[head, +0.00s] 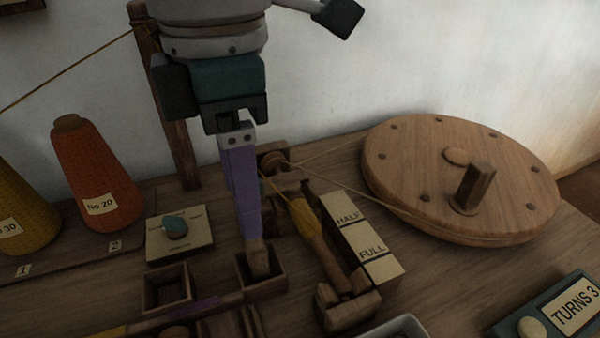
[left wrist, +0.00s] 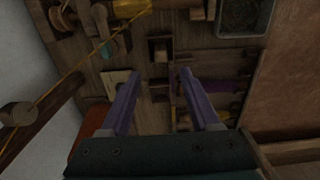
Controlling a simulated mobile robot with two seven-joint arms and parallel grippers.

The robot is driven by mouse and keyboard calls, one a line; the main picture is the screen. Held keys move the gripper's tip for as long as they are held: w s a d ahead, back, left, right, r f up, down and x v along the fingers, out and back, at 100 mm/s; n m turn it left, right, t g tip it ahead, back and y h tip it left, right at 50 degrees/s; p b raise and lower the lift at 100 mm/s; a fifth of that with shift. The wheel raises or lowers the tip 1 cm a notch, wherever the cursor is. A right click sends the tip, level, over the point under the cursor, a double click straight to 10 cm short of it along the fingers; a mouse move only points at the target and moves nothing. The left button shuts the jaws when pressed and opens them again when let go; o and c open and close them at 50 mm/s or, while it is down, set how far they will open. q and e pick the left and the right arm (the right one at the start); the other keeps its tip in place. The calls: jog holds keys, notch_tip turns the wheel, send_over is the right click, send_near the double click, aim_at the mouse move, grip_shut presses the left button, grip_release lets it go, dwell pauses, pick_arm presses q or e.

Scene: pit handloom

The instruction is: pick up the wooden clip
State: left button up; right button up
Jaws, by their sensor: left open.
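What looks like the wooden clip (head: 258,262) is a small light-brown piece standing in a dark square wooden holder (head: 280,278). In the left wrist view the clip (left wrist: 160,50) shows as a paler spot inside its holder. My left gripper (head: 249,232) points down above the holder, and its purple finger covers part of the view of the clip. In the left wrist view the two purple fingers (left wrist: 160,74) are spread apart with nothing between them. The clip lies beyond their tips. I cannot tell the exact height gap. My right gripper is not in view.
An empty square holder (head: 167,287) stands to the left, with a dial plate (head: 180,232) behind it. A bobbin winder (head: 310,228) and HALF/FULL gauge stand close on the right. An orange cone (head: 95,180) stands left.

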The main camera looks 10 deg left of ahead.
aim_at(255, 243)
pick_arm(q)
jog(key=f+b, duration=0.2)
jog(key=f, duration=0.7)
jog(key=shift+d, duration=0.2)
jog(key=shift+w, duration=0.1)
jog(key=shift+c, duration=0.3)
grip_shut()
